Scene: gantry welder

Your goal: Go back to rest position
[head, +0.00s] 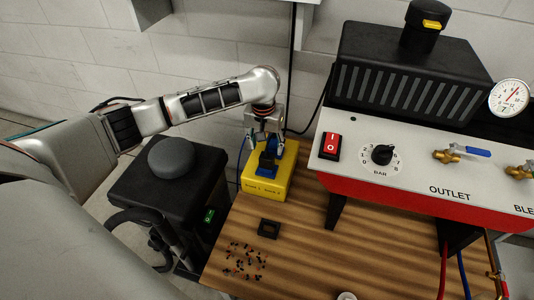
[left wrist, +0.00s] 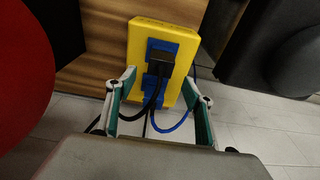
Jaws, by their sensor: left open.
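My left arm comes in from the left in the head view. Its left gripper (head: 264,136) points down over the yellow box (head: 262,190) at the table's back left corner. In the left wrist view the two fingers of the left gripper (left wrist: 161,88) are spread wide, with nothing clamped between them. The yellow box (left wrist: 138,42) shows beyond them. It has blue fittings on its face, and a black plug (left wrist: 157,67) with a black cable sits at the upper fitting. A blue cable (left wrist: 172,127) runs below. My right gripper is not in view.
A red and grey machine (head: 420,190) with a switch, dial and gauge stands on the wooden table (head: 320,240). A small black square part (head: 269,228) and scattered bits (head: 243,262) lie in front. A black cabinet with a grey dome (head: 172,156) stands left of the table.

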